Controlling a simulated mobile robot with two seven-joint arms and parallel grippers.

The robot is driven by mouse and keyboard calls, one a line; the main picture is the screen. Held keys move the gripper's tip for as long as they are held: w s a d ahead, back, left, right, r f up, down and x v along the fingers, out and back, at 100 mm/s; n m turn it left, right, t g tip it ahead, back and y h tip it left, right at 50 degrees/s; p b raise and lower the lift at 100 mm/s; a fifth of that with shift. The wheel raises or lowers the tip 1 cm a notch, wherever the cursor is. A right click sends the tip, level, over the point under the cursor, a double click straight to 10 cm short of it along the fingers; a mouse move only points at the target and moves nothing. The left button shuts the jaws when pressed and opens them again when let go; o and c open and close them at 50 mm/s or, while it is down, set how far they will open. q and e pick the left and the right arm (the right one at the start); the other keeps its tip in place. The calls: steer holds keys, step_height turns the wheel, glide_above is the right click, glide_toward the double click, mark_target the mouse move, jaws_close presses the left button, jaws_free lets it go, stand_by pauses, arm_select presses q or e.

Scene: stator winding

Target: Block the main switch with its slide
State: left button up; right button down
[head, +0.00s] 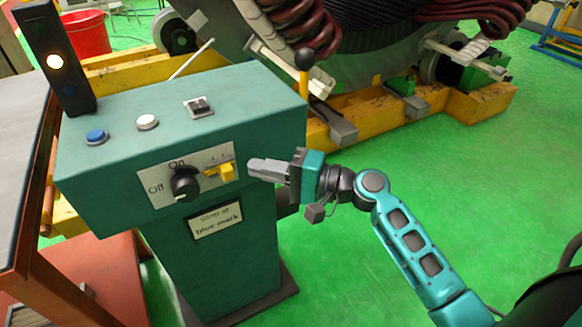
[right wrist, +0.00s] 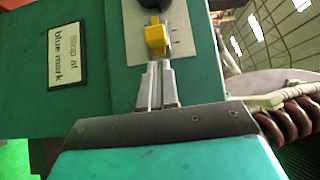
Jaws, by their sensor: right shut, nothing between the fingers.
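The main switch (head: 185,184) is a black rotary knob on a light plate marked On and Off, on the front of a green console (head: 110,218). Its white pointer mark faces down toward the lower left. The slide (head: 227,172) is a yellow tab in a slot to the right of the knob. It also shows in the right wrist view (right wrist: 156,38). My right gripper (head: 252,165) is shut and empty, its tips just right of the slide. In the right wrist view its fingertips (right wrist: 158,64) are right at the slide; I cannot tell if they touch. My left gripper is out of view.
On the console top are a blue button (head: 96,137), a white button (head: 147,122) and a small rocker switch (head: 198,106). A lamp post (head: 55,62) stands at its left and a black-knobbed lever (head: 304,60) at its right. Green floor (head: 480,200) is open at right.

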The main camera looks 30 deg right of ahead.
mark_target(231, 175)
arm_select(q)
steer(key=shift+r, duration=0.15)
arm_select(e)
steer(key=shift+a, duration=1.05)
steer(key=shift+s+a, duration=0.15)
steer(key=shift+a, duration=0.95)
steer(key=shift+r, duration=0.1)
